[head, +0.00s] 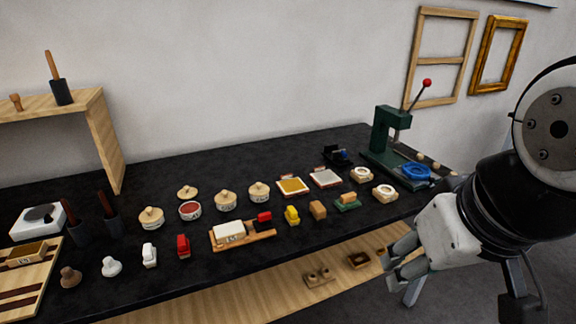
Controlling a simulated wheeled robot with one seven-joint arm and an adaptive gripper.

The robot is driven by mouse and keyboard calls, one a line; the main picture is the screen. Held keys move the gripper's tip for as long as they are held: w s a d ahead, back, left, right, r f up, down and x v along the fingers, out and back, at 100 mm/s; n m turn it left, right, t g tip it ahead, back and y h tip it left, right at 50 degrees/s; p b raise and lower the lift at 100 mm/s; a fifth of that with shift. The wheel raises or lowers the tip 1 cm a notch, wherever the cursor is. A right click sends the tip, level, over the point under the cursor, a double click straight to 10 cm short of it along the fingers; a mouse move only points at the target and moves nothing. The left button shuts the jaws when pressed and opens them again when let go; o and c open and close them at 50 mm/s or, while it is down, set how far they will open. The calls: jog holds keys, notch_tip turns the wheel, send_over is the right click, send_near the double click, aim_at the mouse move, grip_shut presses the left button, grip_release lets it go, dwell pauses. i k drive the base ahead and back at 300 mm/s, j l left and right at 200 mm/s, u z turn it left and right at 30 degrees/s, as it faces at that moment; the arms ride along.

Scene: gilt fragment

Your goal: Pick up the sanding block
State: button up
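I cannot tell for certain which object is the sanding block. A small tan-brown block (318,209) stands near the front edge of the black worktop (330,245). To its right, a wooden piece sits on a green base (347,202); either could be it. My gripper (387,265) is at the right, in front of the worktop's front edge, apart from both. Its two fingers look spread, with nothing seen between them.
Left of the brown block are yellow (292,215) and red (183,246) pieces and a wooden tray (243,238). Round lidded pots (225,202) stand behind. A green press (388,145) with a red-knobbed lever stands back right. A wooden lower shelf (270,292) holds small items.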

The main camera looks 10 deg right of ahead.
aim_at(318, 210)
jog(key=i+l+z, duration=0.35)
jog(key=i, duration=0.4)
jog(key=i+l+z, duration=0.15)
jog(key=i+l, duration=0.15)
jog(key=i, duration=0.05)
